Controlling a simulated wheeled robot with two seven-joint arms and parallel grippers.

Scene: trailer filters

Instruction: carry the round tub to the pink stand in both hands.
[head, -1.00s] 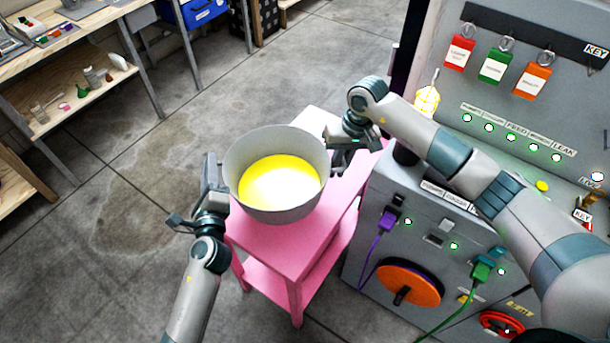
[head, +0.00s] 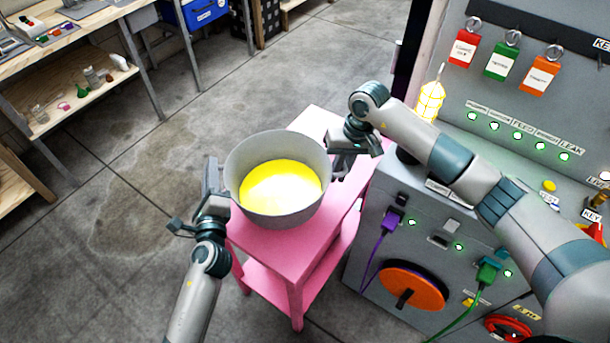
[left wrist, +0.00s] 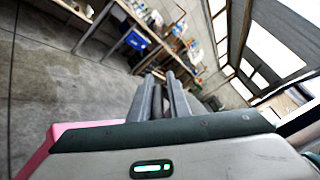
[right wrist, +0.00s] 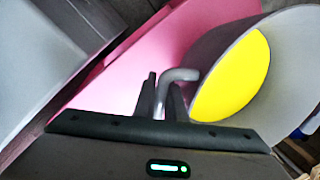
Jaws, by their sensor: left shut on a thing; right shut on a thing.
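The round grey tub (head: 245,150) holds bright yellow contents and sits over the pink stand (head: 262,240) in the head view; I cannot tell whether its base touches the top. My left gripper (head: 222,188) is shut at the tub's left side, its hold partly hidden by the tub and hand. My right gripper (head: 345,158) is shut at the tub's right side. In the right wrist view my right gripper (right wrist: 163,95) closes around a grey bent handle of the tub (right wrist: 290,70). In the left wrist view my left gripper (left wrist: 162,100) shows its fingers close together.
A grey panel cabinet (head: 425,290) with plugs, an orange wheel (head: 413,288) and hanging tags stands right of the stand. A lit yellow lamp (head: 430,100) is near my right arm. Wooden shelves (head: 70,105) stand far left. The floor left of the stand is clear.

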